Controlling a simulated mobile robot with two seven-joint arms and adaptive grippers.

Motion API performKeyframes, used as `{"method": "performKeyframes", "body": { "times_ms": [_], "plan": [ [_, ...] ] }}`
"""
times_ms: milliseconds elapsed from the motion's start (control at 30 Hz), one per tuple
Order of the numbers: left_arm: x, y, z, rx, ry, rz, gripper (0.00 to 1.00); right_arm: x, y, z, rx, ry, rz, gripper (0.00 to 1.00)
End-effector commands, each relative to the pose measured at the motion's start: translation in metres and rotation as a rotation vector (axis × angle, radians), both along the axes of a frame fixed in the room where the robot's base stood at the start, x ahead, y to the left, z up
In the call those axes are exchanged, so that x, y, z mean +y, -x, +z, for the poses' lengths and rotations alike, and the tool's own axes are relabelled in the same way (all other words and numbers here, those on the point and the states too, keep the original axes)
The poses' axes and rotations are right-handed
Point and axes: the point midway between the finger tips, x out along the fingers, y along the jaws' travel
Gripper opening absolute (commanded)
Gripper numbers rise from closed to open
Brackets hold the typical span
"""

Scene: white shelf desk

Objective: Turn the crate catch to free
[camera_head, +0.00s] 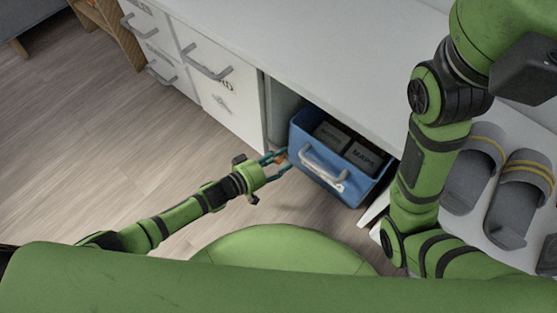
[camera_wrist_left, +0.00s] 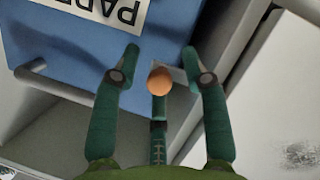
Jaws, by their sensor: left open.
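The blue crate (camera_head: 308,178) sits in the open bay under the white desk, with a grey handle (camera_head: 320,166) on its front. In the left wrist view, its blue face (camera_wrist_left: 70,55) fills the upper left. The catch shows as an orange knob (camera_wrist_left: 159,81) on a pale lever beside the crate's edge; in the head view the knob (camera_head: 281,160) is small. My left gripper (camera_head: 278,163) is open at the crate's left front edge. In the wrist view, its fingers (camera_wrist_left: 161,54) stand on either side of the knob; contact is unclear. My right gripper is out of view.
White drawers (camera_head: 215,105) with grey handles stand left of the crate. Dark boxes (camera_head: 365,157) sit inside the crate. Grey curved holders (camera_head: 475,170) stand right, beyond my right arm. The wooden floor (camera_head: 110,150) is clear on the left.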

Motion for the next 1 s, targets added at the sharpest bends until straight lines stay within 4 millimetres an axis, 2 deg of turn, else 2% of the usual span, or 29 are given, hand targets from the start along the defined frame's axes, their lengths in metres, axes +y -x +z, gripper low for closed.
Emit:
{"method": "performKeyframes", "body": {
  "times_ms": [100, 133, 233, 1000],
  "plan": [
    [0.0, -0.0001, 0.0006, 0.0, 0.0, 0.0, 0.45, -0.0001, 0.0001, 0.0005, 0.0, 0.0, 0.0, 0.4],
    [0.0, -0.0001, 0.0006, 0.0, 0.0, 0.0, 0.41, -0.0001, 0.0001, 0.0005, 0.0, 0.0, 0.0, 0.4],
    [0.0, 0.0, 0.0007, -0.002, 0.0, 0.0, 0.01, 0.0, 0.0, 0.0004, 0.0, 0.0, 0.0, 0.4],
    [0.0011, 0.0021, 0.0016, 0.045, 0.048, 0.0, 0.0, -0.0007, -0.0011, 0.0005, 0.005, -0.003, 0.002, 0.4]
  ]
}}
